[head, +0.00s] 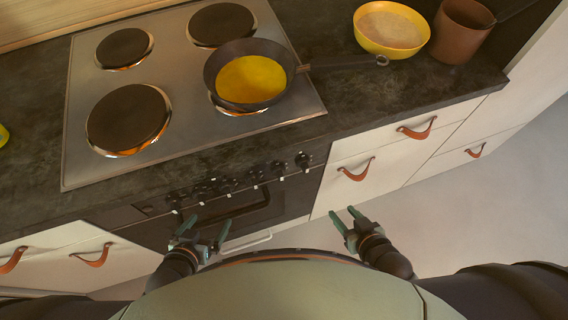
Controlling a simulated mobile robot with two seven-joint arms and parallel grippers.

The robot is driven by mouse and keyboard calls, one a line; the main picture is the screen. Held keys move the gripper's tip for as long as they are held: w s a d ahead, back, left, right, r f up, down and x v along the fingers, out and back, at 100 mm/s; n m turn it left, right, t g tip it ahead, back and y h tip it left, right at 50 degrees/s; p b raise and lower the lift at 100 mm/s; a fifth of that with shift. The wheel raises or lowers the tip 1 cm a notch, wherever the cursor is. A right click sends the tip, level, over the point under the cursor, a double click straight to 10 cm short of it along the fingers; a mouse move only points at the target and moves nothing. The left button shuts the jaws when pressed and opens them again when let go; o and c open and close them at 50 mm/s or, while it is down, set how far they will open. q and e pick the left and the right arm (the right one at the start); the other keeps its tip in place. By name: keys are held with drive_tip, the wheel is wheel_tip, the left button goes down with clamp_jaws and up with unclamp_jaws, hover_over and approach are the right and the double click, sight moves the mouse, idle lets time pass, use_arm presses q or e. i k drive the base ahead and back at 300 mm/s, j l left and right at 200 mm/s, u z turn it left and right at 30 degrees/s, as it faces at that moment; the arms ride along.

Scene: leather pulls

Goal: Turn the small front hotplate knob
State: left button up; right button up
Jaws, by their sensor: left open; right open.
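A row of several dark knobs (255,173) with small white marks runs along the black oven panel below the counter edge. Which of them belongs to the small front hotplate cannot be told; the labels are too small to read. The front right hotplate is mostly hidden under a pan (250,76) holding something yellow. My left gripper (203,226) is open and empty in front of the oven, below the left part of the knob row. My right gripper (344,212) is open and empty, to the right of the oven and lower than the rightmost knob (303,160).
The steel hob (80,160) has a large front left hotplate (128,117) and two rear ones. The oven handle (232,211) lies under the knobs. White drawers with leather pulls (356,170) flank the oven. A yellow bowl (391,30) and brown pot (461,30) stand right.

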sight(304, 162)
drive_tip(key=k, duration=0.5)
drive_tip(key=l+u, duration=0.2)
drive_tip(key=l, duration=0.15)
drive_tip(key=k+l+u, duration=0.15)
drive_tip(key=l, duration=0.2)
drive_tip(key=l+u, duration=0.2)
drive_tip(key=j+u, duration=0.2)
drive_tip(key=i+j+u, duration=0.2)
drive_tip(key=j, duration=0.2)
drive_tip(key=k, duration=0.1)
